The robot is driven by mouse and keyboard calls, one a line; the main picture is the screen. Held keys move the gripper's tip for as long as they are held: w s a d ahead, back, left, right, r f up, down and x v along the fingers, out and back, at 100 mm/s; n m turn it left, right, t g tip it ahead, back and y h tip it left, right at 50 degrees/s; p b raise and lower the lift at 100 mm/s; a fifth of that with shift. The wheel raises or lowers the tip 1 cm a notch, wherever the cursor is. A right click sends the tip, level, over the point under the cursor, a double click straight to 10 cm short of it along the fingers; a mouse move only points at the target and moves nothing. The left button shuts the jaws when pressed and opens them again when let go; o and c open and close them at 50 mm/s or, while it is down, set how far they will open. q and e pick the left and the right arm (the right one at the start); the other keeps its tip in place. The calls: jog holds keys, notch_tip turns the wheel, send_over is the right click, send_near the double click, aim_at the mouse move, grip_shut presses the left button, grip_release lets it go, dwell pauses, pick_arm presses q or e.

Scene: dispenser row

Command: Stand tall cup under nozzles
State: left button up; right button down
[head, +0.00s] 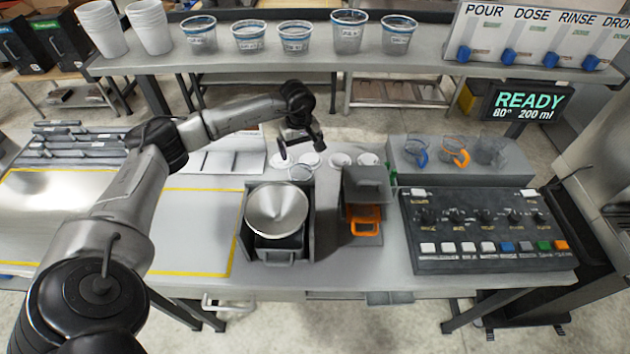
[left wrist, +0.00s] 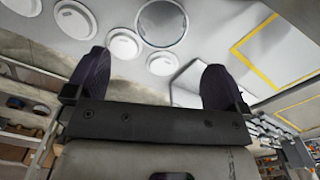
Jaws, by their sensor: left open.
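A clear cup (head: 301,173) stands on the table behind the metal bowl, beside a row of white discs. Its round rim also shows in the left wrist view (left wrist: 162,22), beyond my fingers. My left gripper (head: 300,148) is open and empty, above and slightly behind this cup, apart from it. Its two dark fingers stand wide apart in the left wrist view (left wrist: 154,80). A grey dispenser-like block (head: 366,181) stands to the right, with an orange handled piece (head: 365,221) low at its front. I cannot make out any nozzles. My right gripper is out of view.
A metal bowl (head: 276,208) sits in a dark frame in front of the cup. Handled clear cups, one orange-handled (head: 455,151), stand on a grey block at right, behind a button panel (head: 486,229). Blue-rimmed cups (head: 291,38) line the back shelf. The yellow-marked area (head: 195,233) is clear.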

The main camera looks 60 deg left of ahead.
pick_arm(q)
send_near(301, 177)
jog(key=d, duration=0.1)
jog(key=s+d+f, duration=0.1)
jog(key=d, duration=0.1)
jog(key=shift+f, duration=0.25)
jog(key=shift+s+a+f+p, duration=0.1)
jog(key=shift+f+p, duration=0.1)
jog(key=shift+f, duration=1.15)
jog(key=shift+s+a+f+p, duration=0.1)
jog(key=shift+f+p, duration=0.05)
jog(key=shift+f, duration=1.2)
jog(key=c, duration=1)
